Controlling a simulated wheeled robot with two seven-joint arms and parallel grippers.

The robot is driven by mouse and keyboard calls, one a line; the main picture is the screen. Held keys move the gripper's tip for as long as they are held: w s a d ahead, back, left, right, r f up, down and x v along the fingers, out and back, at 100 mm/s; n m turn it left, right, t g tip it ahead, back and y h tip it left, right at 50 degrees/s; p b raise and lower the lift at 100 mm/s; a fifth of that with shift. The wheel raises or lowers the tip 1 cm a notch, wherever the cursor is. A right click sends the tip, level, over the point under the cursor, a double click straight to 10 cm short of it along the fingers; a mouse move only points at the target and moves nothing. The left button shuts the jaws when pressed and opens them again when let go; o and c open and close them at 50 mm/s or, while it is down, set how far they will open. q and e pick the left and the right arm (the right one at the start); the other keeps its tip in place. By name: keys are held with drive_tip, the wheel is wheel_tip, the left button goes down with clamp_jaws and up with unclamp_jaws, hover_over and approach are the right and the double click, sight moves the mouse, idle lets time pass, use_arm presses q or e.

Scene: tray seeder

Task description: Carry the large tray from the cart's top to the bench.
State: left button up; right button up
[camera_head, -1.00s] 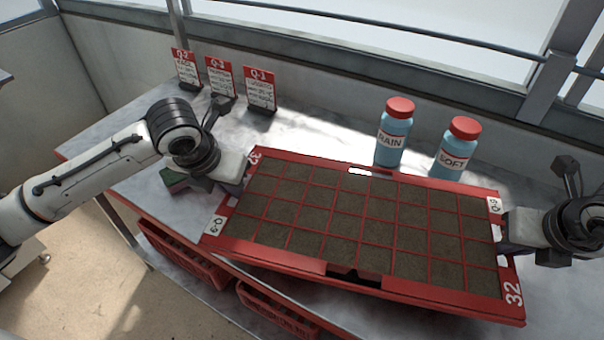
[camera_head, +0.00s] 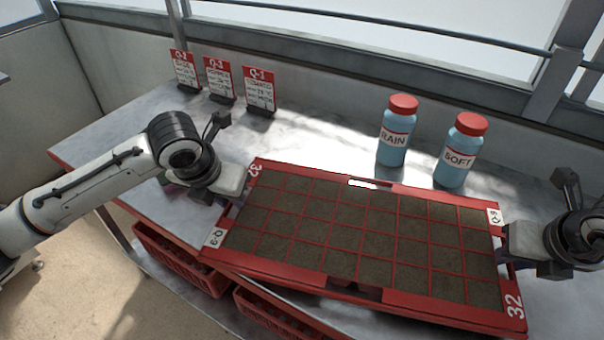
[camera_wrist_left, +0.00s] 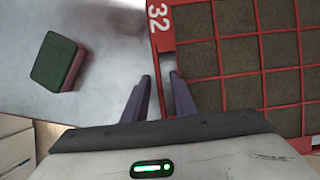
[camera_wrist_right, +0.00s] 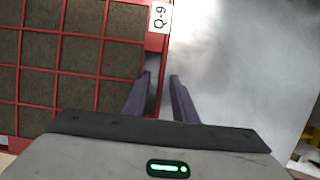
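The large tray (camera_head: 262,268) is red, with a grid of soil-filled cells. It lies over the marble-topped bench (camera_head: 130,125), its near left corner at or past the front edge. I cannot tell whether it touches the top. My left gripper (camera_head: 238,198) is at its left end; in the left wrist view its fingers (camera_wrist_left: 161,80) are on either side of the end rim, close to it. My right gripper (camera_head: 506,250) holds the right end likewise, its fingers (camera_wrist_right: 161,80) around the rim in the right wrist view. The cart cannot be made out.
Two blue bottles with red caps, RAIN (camera_head: 396,135) and SOFT (camera_head: 458,155), stand just behind the tray. Several sign cards, one being (camera_head: 260,90), stand at the back left. A green-and-pink block (camera_wrist_left: 55,62) lies left of the tray. Red crates (camera_head: 180,262) sit beneath the bench.

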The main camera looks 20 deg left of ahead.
use_arm(q)
drive_tip(key=v, duration=1.2)
use_arm(e)
drive_tip(key=v, duration=1.2)
